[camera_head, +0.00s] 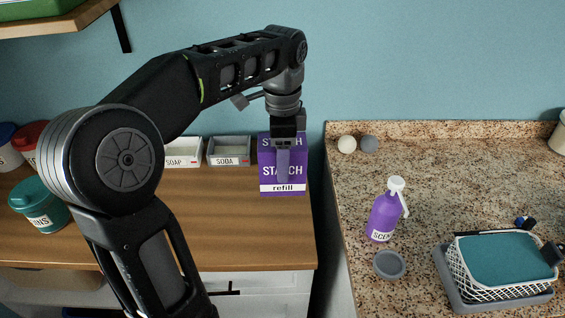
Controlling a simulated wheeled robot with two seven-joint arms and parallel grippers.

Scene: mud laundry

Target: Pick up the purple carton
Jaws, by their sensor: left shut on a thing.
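The purple carton (267,177), labelled "STARCH refill", is upright at the right end of the wooden counter, near its back edge. My left arm comes in from the left and reaches over the counter. My left gripper (284,165) points down and is shut on the purple carton, with a finger across its front face. The gripper hides part of the carton's top and label. I cannot tell whether the carton's base touches the counter. My right gripper is not clearly seen.
Trays labelled "SOAP" (183,155) and "SODA" (229,152) stand left of the carton.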

